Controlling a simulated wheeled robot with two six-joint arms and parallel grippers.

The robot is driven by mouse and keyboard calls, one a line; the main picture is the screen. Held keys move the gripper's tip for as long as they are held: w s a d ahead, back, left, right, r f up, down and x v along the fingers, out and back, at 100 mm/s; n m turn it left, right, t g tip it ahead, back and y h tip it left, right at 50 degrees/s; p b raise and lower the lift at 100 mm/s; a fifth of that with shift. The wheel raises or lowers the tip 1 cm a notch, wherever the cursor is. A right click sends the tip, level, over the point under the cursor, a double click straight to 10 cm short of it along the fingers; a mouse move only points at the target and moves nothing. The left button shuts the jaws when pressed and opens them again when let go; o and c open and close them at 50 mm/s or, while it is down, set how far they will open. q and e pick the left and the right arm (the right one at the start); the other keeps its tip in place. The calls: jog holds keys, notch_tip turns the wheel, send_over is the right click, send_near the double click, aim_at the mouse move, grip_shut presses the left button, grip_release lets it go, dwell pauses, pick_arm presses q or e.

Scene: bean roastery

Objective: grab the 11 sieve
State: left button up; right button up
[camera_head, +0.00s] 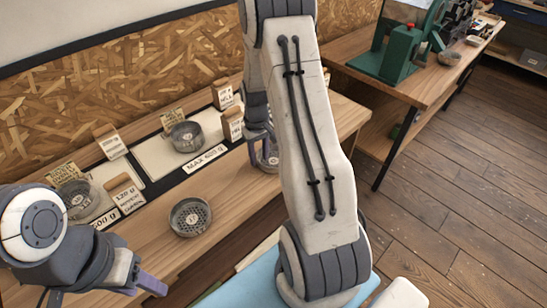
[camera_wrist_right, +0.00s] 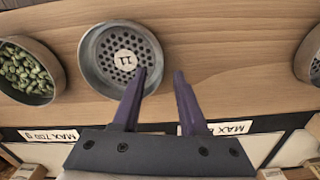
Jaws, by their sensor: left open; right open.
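The 11 sieve (camera_wrist_right: 99,42) is a round grey metal cup with a perforated floor and a white "11" label. It sits on the wooden table in the right wrist view. My right gripper (camera_wrist_right: 160,74) is open and empty beside it; one finger overlaps the sieve's rim in the picture, the other is over bare wood. I cannot tell whether that finger touches the rim. In the head view my right arm covers most of this spot, and a sieve (camera_head: 268,157) shows partly beside the right gripper's purple finger. My left gripper (camera_head: 138,263) is open and empty at the lower left.
Other sieves stand on the table: one near the front (camera_head: 190,216), one on a pale board (camera_head: 187,136), one at the left (camera_head: 75,196). A bowl of green beans (camera_wrist_right: 28,70) is next to the 11 sieve. Small label cards stand along the back.

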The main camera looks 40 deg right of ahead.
notch_tip(320, 180, down, 2)
grip_shut()
dwell(1.6)
